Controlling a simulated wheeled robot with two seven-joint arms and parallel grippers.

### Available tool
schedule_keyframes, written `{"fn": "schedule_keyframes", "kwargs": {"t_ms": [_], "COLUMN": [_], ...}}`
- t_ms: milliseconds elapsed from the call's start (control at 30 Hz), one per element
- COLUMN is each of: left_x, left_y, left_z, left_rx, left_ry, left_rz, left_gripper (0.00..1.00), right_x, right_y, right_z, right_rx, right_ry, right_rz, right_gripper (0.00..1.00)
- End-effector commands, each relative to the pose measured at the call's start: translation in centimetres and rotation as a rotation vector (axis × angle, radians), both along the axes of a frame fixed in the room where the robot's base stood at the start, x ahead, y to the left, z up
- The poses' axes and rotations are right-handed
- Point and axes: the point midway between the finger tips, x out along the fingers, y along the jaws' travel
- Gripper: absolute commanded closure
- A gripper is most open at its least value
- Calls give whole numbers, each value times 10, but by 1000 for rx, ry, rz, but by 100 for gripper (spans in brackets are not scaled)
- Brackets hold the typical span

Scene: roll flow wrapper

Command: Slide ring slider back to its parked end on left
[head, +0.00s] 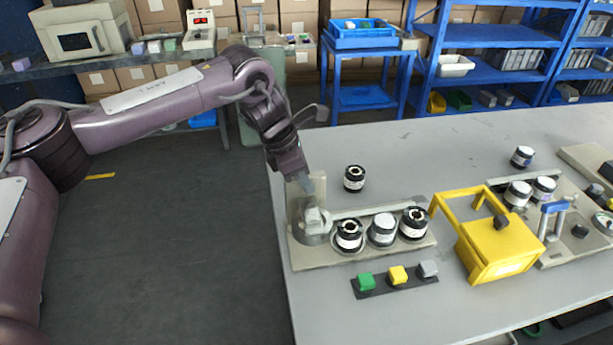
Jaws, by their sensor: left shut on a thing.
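The ring slider (312,235) is a grey ring-shaped part with a pale block on top, at the left end of a beige fixture base (345,256). The fingertips and the exact grip are small and partly hidden. A row of black-and-white rolls (382,229) sits to the right of the slider on the same fixture. A beige upright plate (320,187) stands just behind the slider. My right gripper is not in view.
A strip with green (365,281), yellow (398,275) and grey buttons lies in front. A loose roll (354,178) stands behind the fixture. A yellow box with a raised frame (498,250) stands close on the right. The table's left edge is near the slider.

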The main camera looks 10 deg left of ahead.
Motion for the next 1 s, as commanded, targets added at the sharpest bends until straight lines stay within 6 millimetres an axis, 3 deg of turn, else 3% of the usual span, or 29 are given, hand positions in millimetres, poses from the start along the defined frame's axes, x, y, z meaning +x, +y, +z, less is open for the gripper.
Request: {"fn": "schedule_keyframes", "kwargs": {"t_ms": [233,267,433,767,1000], "left_x": [0,0,0,-1,-5], "left_y": [3,3,3,3,17], "left_z": [1,1,0,4,38], "left_rx": [7,7,7,4,3], "left_ry": [1,1,2,0,-3], "left_rz": [4,4,3,2,3], "left_gripper": [100,79,58,58,58], "right_x": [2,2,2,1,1], "right_y": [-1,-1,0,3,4], "right_z": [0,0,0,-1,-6], "right_rx": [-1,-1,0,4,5], "right_ry": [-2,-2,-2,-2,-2], "right_rz": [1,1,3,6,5], "right_gripper": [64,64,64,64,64]}}
